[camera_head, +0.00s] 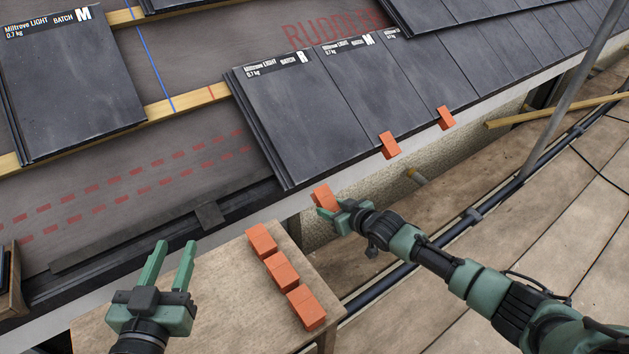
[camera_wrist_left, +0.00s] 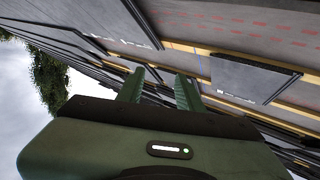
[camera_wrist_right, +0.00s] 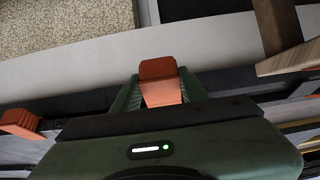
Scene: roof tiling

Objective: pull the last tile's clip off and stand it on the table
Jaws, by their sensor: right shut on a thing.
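The last tile (camera_head: 300,105) is the leftmost of the laid row, with a label at its top. My right gripper (camera_head: 328,205) is shut on an orange clip (camera_head: 325,197), which shows just below that tile's lower edge with a small gap between them. The held clip (camera_wrist_right: 160,82) also sits between the fingers in the right wrist view. The wooden table (camera_head: 235,315) at bottom centre carries several orange clips (camera_head: 282,270) in a row along its right side. My left gripper (camera_head: 168,268) is open and empty above the table's left part.
Two other clips (camera_head: 389,145) (camera_head: 445,118) grip the lower edge of tiles further right. A scaffold pole (camera_head: 570,90) stands at right. The table's middle is bare.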

